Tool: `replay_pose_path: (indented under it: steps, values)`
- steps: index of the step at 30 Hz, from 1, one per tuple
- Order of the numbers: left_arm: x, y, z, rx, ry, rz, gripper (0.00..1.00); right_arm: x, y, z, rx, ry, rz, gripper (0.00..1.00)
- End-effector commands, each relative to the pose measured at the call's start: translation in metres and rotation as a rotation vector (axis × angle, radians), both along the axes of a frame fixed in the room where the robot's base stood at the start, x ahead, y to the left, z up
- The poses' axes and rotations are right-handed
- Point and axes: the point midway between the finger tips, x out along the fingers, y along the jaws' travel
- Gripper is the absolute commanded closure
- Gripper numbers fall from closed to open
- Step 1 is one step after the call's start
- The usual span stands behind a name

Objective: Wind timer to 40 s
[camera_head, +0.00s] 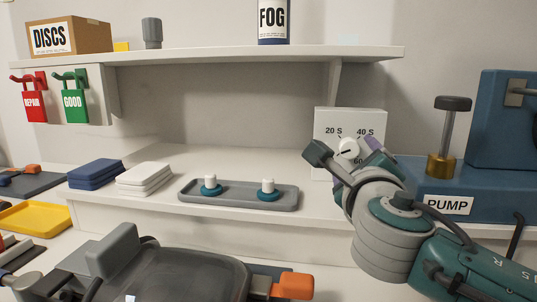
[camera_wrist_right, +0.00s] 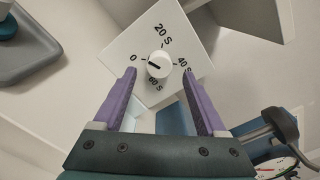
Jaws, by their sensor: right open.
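The timer (camera_head: 376,119) is a white box standing upright on the bench shelf, marked 20 S and 40 S in the head view. In the right wrist view its face (camera_wrist_right: 125,45) shows 0, 20 S, 40 S and 60 S around a round white knob (camera_wrist_right: 159,65). The knob's black pointer line is directed towards the 0 side. The knob (camera_head: 348,147) also shows in the head view. My right gripper (camera_wrist_right: 159,74) is open, its purple fingers on either side of the knob with gaps between. Whether the tips touch the timer face is unclear. My left gripper is not seen.
A blue pump (camera_head: 478,190) stands right of the timer, close to my right arm. A grey tray (camera_head: 238,197) with two white-topped teal pieces lies left on the shelf. An upper shelf (camera_head: 200,55) holds a DISCS box (camera_head: 85,37) and a FOG can (camera_head: 273,20).

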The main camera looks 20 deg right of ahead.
Motion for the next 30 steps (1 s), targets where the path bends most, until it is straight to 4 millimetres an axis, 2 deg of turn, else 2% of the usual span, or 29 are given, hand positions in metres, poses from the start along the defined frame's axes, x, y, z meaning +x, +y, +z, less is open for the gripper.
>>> replay_pose_path:
  steps: [6, 15, 30]
  values:
    - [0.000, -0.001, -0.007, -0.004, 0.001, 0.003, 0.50, 0.022, -0.013, -0.001, 0.002, -0.001, 0.000, 0.26]
    - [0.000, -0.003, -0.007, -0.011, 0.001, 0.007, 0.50, 0.025, -0.015, 0.000, 0.005, 0.000, 0.001, 0.26]
    - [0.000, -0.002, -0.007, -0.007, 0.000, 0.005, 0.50, 0.025, -0.015, -0.001, 0.005, 0.000, 0.001, 0.81]
